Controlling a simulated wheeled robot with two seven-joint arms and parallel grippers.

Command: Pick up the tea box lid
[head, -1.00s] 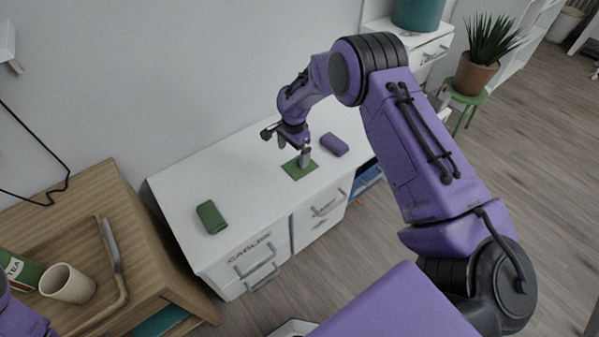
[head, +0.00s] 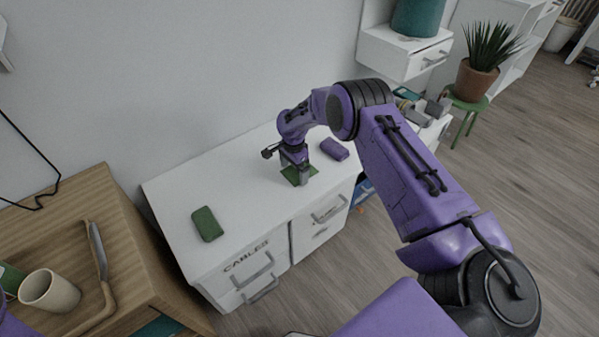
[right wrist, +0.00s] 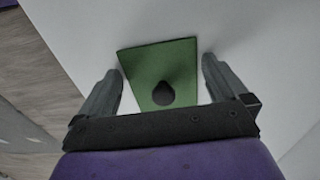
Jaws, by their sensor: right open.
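The tea box lid (head: 288,174) is a flat green square lying on the white desk top, partly hidden behind my right gripper (head: 298,179) in the head view. In the right wrist view the lid (right wrist: 150,60) shows a dark round knob (right wrist: 163,94). My right gripper (right wrist: 162,66) is open, with one finger on each side of the lid and the knob between them. Nothing is held. My left gripper is not in view; only a bit of my purple left arm shows at the lower left.
A purple case (head: 334,149) lies on the white desk (head: 245,180) close behind the gripper. A dark green case (head: 207,224) lies at its left. A wooden table (head: 70,215) at the left holds a beige cup (head: 49,291) and a green box (head: 10,279).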

